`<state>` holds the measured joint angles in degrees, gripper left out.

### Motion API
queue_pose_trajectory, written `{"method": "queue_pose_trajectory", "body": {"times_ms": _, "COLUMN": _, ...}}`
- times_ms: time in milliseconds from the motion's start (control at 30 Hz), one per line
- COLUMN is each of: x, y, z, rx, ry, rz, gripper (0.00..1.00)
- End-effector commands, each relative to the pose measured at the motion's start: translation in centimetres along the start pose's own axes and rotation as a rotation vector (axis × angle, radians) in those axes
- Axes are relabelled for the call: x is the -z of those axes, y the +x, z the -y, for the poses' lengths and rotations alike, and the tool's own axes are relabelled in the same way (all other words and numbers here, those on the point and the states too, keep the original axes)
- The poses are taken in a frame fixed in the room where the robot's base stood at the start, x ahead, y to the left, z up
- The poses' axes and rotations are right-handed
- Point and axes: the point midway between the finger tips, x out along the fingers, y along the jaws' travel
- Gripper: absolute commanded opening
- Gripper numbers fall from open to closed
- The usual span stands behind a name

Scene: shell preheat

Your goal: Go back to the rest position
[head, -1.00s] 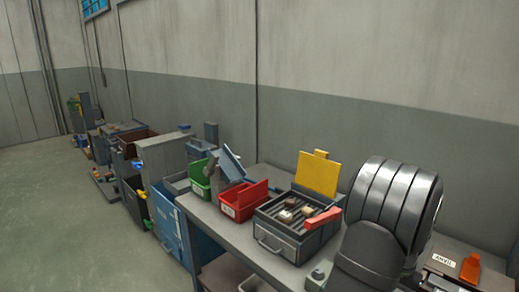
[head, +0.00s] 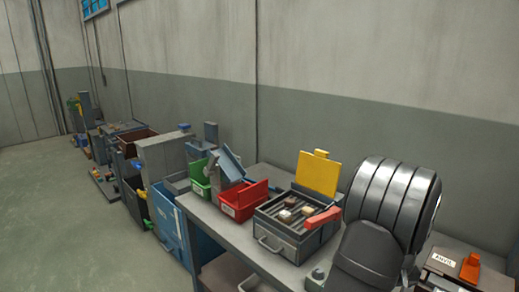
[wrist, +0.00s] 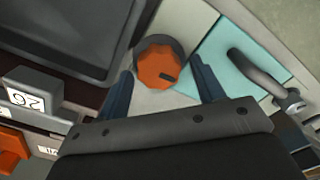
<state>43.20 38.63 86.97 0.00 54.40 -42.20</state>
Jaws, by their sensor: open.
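In the wrist view my gripper (wrist: 162,68) is open, its two dark blue fingers spread with no object clasped. An orange round knob (wrist: 158,66) on a dark ring shows between and just beyond the fingers. I cannot tell how high the fingers are above it. In the head view my arm fills the lower right, and the gripper's fingers are hidden. Several small light and dark pieces (head: 290,213) lie on the slats.
Red (head: 240,200) and green (head: 201,180) bins stand left of the box on the grey bench. A red bar (head: 322,217) lies at the box's right. An orange piece (head: 470,266) stands by an ANVIL label (head: 445,259) at right. A curved metal handle (wrist: 260,75) lies right of the knob.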

Motion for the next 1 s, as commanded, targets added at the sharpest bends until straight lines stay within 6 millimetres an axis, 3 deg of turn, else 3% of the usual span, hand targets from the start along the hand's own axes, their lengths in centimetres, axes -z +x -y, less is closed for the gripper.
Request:
{"method": "queue_pose_trajectory", "body": {"times_ms": 433, "x": -0.02, "y": 0.0, "z": 0.14, "rx": 0.0, "ry": -0.277, "rz": 0.0, "gripper": 0.62}}
{"method": "queue_pose_trajectory", "body": {"times_ms": 1000, "x": -0.02, "y": 0.0, "z": 0.13, "rx": 0.0, "ry": -0.29, "rz": 0.0, "gripper": 0.62}}
